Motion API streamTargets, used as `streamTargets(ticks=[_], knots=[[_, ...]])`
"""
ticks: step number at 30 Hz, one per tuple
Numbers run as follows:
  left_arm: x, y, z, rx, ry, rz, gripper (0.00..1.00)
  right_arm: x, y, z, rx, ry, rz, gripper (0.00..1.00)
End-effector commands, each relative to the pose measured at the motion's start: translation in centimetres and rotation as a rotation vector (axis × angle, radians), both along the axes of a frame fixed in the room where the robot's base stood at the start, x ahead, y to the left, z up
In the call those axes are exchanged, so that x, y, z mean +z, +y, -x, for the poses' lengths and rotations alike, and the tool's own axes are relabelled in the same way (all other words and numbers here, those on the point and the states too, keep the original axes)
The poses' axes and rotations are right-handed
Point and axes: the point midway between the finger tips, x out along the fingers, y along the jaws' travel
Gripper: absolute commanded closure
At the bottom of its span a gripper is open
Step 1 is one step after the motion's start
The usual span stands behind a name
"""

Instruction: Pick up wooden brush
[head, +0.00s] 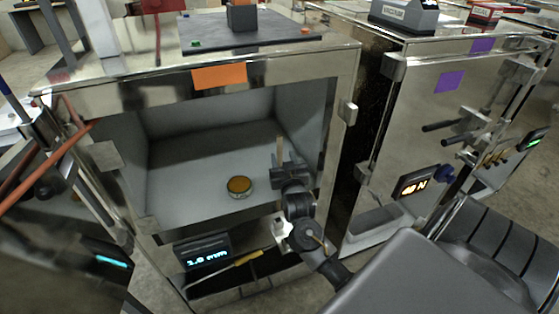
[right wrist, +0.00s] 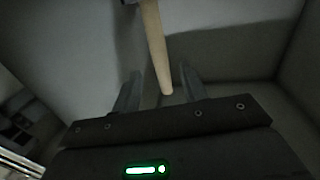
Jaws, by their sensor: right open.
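The wooden brush shows as a thin, upright light-wood handle (head: 280,150) inside the open metal cabinet, toward its right side. In the right wrist view the pale handle (right wrist: 154,40) comes down from the top edge, with its end between my two fingers. My right gripper (head: 287,166) reaches through the cabinet opening. In the right wrist view its fingers (right wrist: 160,80) are apart on either side of the handle, and I see no clear contact. The brush head is not clearly visible in either view. My left gripper is not in view.
A round tin (head: 239,186) with an orange-brown top stands on the cabinet floor left of my gripper. The cabinet frame (head: 341,150) borders the opening closely on the right. A yellow-handled tool (head: 246,260) lies below the opening. A closed second cabinet (head: 425,120) stands to the right.

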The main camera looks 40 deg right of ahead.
Motion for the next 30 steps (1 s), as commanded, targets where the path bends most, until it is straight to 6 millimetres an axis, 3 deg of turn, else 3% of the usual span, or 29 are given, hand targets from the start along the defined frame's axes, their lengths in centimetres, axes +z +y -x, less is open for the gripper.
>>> streamTargets(ticks=[10,20,30], knots=[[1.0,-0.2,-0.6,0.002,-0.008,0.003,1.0,-0.6,-1.9,-4.0,0.001,-0.001,0.002,0.57],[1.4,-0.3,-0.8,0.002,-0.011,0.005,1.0,-0.6,-2.2,-4.6,0.002,-0.001,0.0,0.57],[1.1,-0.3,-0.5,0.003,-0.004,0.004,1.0,-0.6,-2.2,-4.6,0.002,0.0,-0.001,1.0]])
